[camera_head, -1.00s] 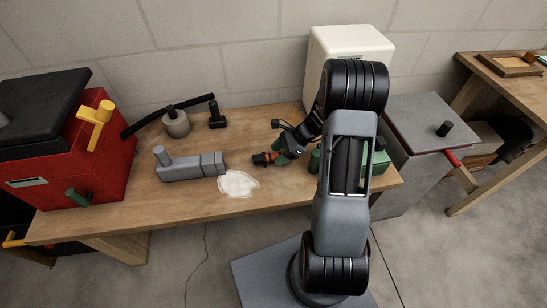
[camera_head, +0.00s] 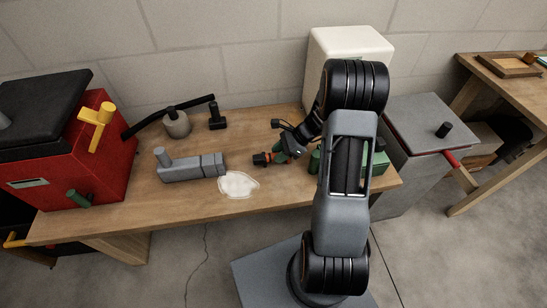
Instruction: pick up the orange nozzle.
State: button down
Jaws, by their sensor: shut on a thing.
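The orange nozzle (camera_head: 268,158) is small, orange-red with a dark tip at its left end. It is at the middle of the wooden workbench (camera_head: 215,204), to the right of the grey pipe-like fitting. My gripper (camera_head: 280,153) reaches it from the upper right and is shut on it. The fingers hide part of the nozzle, and a bit of green shows beside them. Whether the nozzle touches the bench or is just above it, I cannot tell.
A grey fitting (camera_head: 190,166) and a whitish patch (camera_head: 238,184) lie to the left. A green object (camera_head: 377,160) is partly behind my arm. A red box (camera_head: 60,160) stands at the left, a white tank (camera_head: 350,55) behind. The bench's front centre is clear.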

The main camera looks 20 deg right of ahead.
aim_at(269, 155)
jog(key=shift+r+p, duration=1.45)
jog(key=shift+r, duration=0.35)
